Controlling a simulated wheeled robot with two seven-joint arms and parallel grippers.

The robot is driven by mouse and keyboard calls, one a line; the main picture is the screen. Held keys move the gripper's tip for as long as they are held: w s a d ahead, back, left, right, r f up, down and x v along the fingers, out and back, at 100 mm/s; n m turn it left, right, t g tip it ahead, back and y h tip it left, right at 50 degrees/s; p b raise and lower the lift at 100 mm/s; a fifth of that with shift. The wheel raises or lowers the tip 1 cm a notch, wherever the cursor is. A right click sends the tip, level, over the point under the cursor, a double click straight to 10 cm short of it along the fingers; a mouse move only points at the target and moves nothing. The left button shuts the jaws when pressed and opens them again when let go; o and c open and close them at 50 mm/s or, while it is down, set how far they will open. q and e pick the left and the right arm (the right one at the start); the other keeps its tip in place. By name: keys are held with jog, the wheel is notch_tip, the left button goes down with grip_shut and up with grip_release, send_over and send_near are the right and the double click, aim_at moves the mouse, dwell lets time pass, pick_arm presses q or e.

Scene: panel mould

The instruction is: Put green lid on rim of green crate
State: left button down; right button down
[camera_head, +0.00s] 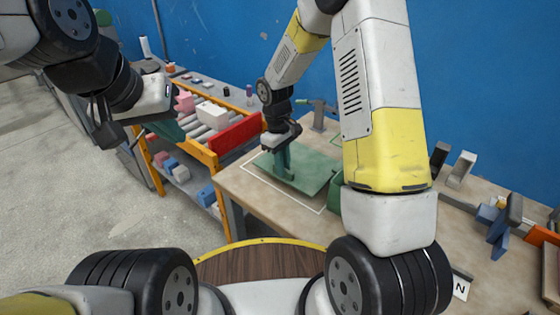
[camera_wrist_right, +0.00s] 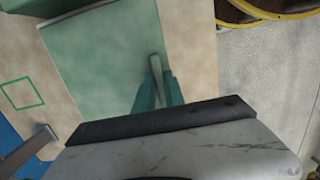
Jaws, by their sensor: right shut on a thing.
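The green lid (camera_head: 312,174) is a flat plate at the table's near left part, inside a white outline. My right gripper (camera_head: 283,158) points down and is shut on the lid's upright handle. The right wrist view shows the grey handle (camera_wrist_right: 156,66) between its teal fingers, with the lid (camera_wrist_right: 95,55) below. I cannot tell whether the lid touches the table. The green crate (camera_head: 335,194) is mostly hidden behind my right arm; a green corner, probably its own, shows in the wrist view (camera_wrist_right: 25,6).
The table (camera_head: 245,190) has clear wood left of the lid. A green outlined square (camera_wrist_right: 22,93) is marked on it. An orange-framed rack (camera_head: 205,155) with a red panel (camera_head: 235,133) and several blocks stands at the left. Clamps and tools lie at the right (camera_head: 495,220).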

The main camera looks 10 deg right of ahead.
jog(key=shift+f, duration=2.45)
jog(key=shift+f, duration=0.1)
jog(key=c, duration=1.4)
grip_release()
